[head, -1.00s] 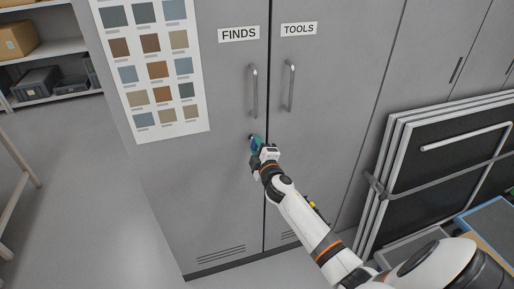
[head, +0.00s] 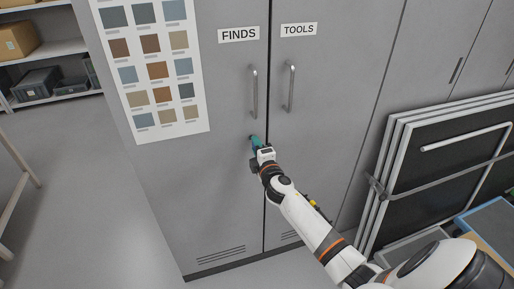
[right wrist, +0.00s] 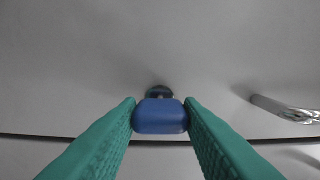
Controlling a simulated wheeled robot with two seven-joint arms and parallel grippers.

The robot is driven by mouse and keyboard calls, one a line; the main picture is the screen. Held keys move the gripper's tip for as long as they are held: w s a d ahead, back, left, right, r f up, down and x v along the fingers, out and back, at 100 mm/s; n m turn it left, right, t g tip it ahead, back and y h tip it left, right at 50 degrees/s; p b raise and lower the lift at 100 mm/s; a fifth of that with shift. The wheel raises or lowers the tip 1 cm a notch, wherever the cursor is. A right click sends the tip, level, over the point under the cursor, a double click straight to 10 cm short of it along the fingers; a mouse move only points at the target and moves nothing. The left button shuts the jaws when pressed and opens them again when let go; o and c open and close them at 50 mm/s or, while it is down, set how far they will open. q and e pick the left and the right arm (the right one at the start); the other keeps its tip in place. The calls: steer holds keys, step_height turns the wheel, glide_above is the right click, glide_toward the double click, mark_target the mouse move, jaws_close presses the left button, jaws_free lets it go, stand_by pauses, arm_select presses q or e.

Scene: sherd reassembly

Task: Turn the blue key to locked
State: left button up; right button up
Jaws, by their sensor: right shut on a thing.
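The blue key (right wrist: 160,116) sits between the teal fingers of my right gripper (right wrist: 160,118), which is shut on it. In the right wrist view its broad end runs roughly along the door seam. Behind it is the small dark round lock (right wrist: 159,91) on the grey door, partly hidden by the key. In the head view my right gripper (head: 256,143) is at the FINDS door (head: 205,180), below its handle and just left of the seam; its fingers hide the key there. My left gripper is not in view.
The FINDS door handle (head: 254,91) and the TOOLS door handle (head: 290,88) stand out above the gripper. A colour chart (head: 155,70) is on the cabinet at left. Framed dark panels (head: 440,165) lean at right. The floor (head: 100,210) at left is clear.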

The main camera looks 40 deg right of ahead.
steer(key=o, duration=1)
steer(key=v, duration=1.2)
steer(key=shift+b, duration=0.3)
